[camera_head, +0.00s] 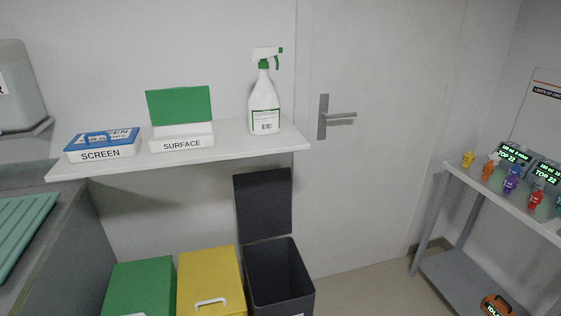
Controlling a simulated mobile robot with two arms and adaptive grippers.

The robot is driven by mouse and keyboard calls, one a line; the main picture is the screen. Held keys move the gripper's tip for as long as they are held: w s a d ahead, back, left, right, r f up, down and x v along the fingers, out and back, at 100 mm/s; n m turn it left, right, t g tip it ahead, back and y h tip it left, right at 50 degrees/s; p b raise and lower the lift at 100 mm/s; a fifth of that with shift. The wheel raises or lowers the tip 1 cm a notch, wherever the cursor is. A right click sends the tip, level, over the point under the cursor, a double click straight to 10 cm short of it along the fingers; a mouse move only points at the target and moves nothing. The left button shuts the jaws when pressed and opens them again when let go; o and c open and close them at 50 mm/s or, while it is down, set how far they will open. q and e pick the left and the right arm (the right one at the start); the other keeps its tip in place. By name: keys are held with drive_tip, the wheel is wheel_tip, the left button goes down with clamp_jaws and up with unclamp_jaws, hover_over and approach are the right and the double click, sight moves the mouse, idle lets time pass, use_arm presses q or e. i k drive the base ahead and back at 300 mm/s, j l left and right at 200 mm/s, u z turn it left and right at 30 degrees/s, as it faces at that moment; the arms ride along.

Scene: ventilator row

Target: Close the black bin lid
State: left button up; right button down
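The black bin (295,292) stands on the floor at the bottom middle of the head view, below the shelf. Its black lid (263,204) is open and stands upright against the wall behind the bin's opening. The dark inside of the bin shows and looks empty as far as I can see. Neither of my grippers is in view.
A yellow bin (212,270) and a green bin (142,285) stand left of it, both lids shut. The wall shelf (225,153) above holds a spray bottle (264,100) and two boxes. A door (380,130) and a trolley (470,280) are right, with free floor between.

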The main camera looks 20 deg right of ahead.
sight(263, 199)
drive_tip(key=i+l+u, duration=0.15)
drive_tip(key=l+u, duration=0.15)
drive_tip(key=l, duration=0.7)
drive_tip(key=l+u, duration=0.3)
drive_tip(key=l, duration=0.75)
drive_tip(key=i, duration=0.05)
